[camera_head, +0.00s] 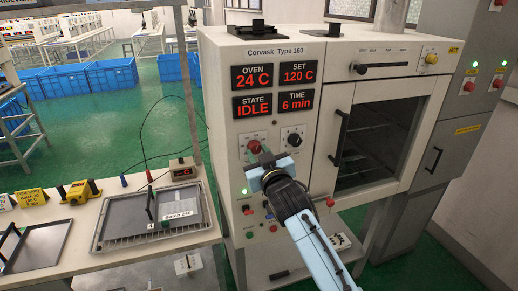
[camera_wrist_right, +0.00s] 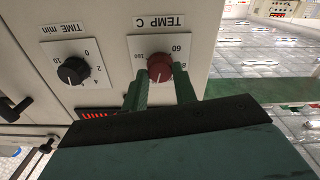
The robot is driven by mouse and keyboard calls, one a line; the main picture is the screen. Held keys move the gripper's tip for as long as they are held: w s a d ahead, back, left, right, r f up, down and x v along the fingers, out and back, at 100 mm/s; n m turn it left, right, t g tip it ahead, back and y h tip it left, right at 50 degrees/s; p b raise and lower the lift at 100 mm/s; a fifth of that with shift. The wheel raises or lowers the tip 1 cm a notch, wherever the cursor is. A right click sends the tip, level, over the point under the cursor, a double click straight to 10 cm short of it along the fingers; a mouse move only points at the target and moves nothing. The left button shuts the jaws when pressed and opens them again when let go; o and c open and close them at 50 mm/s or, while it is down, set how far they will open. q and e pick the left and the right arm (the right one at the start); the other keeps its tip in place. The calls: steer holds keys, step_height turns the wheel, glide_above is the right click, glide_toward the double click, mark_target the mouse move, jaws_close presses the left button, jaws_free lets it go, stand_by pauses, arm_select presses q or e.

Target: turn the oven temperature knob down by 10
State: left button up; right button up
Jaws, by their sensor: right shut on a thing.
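The red temperature knob (camera_head: 254,146) is on the oven's front panel (camera_head: 232,175), below the displays. It also shows in the wrist view (camera_wrist_right: 160,67), under an upside-down "TEMP C" label, with its dial partly hidden by my fingers. My right gripper (camera_head: 262,156) is at this knob, and its two green fingers (camera_wrist_right: 160,84) stand on either side of it, shut on it. The set display (camera_head: 298,73) reads 120 C and the oven display (camera_head: 252,76) reads 24 C. The state reads IDLE. My left gripper is not in view.
A black time knob (camera_head: 294,139) sits just right of the red knob, and its display (camera_head: 300,100) reads 6 min. The oven door (camera_head: 373,135) with a black handle is shut. A bench with a tray (camera_head: 157,243) stands at left. Small buttons sit below my gripper.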

steer(key=o, duration=1)
steer(key=shift+c, duration=0.2)
steer(key=shift+s, duration=0.1)
steer(key=v, duration=1.3)
steer(key=shift+b, duration=0.35)
